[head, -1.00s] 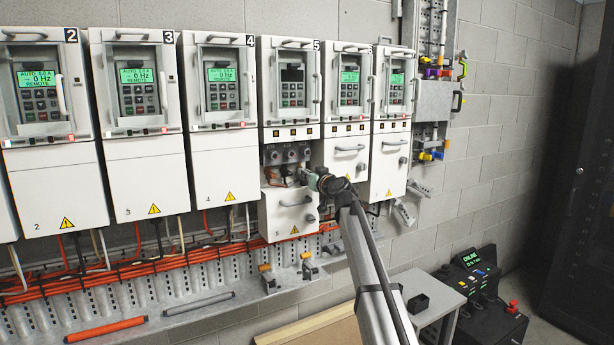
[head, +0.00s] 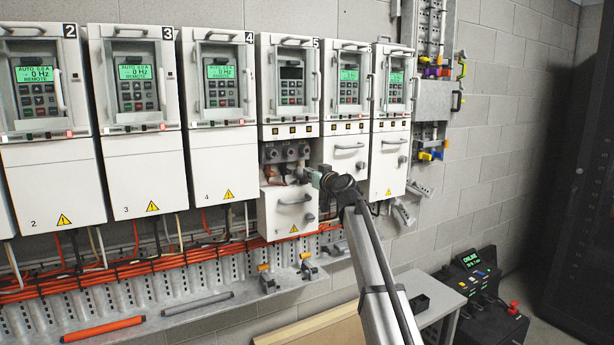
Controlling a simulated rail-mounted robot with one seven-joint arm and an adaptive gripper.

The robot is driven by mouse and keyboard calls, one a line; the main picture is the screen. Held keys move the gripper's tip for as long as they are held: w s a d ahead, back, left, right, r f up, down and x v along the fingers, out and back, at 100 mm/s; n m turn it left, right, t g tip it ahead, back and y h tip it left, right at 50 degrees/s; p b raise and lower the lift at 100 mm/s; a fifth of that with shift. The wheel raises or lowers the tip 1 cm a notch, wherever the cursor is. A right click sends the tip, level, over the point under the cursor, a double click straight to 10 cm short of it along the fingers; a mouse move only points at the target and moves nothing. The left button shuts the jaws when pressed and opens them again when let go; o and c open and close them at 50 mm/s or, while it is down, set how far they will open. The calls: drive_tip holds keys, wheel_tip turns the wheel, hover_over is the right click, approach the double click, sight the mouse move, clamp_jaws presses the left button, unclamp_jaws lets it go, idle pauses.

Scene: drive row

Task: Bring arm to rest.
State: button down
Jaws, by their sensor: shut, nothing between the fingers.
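My gripper (head: 303,175) is at the end of my arm, in front of the open lower section of drive 5 (head: 289,95). It is small in the head view and its fingertips are hard to make out; it is shut and holds nothing. The lower cover of drive 5 (head: 286,212) sits lowered, and the terminal space above it (head: 285,160) is exposed, with round dark fittings and some wires. The display of drive 5 is dark. My wrist hides part of the right side of the opening.
Closed drives stand on both sides, among them drive 4 (head: 220,165) and drive 3 (head: 145,170). Below runs a perforated shelf (head: 190,302) with an orange rod (head: 103,329) and a grey rod (head: 197,304). A small table (head: 437,296) and a black console (head: 485,310) stand at the right.

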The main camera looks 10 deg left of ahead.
drive_tip(key=b+v, duration=0.3)
drive_tip(key=v, duration=0.4)
drive_tip(key=shift+s+d, duration=0.25)
drive_tip(key=shift+s, duration=0.05)
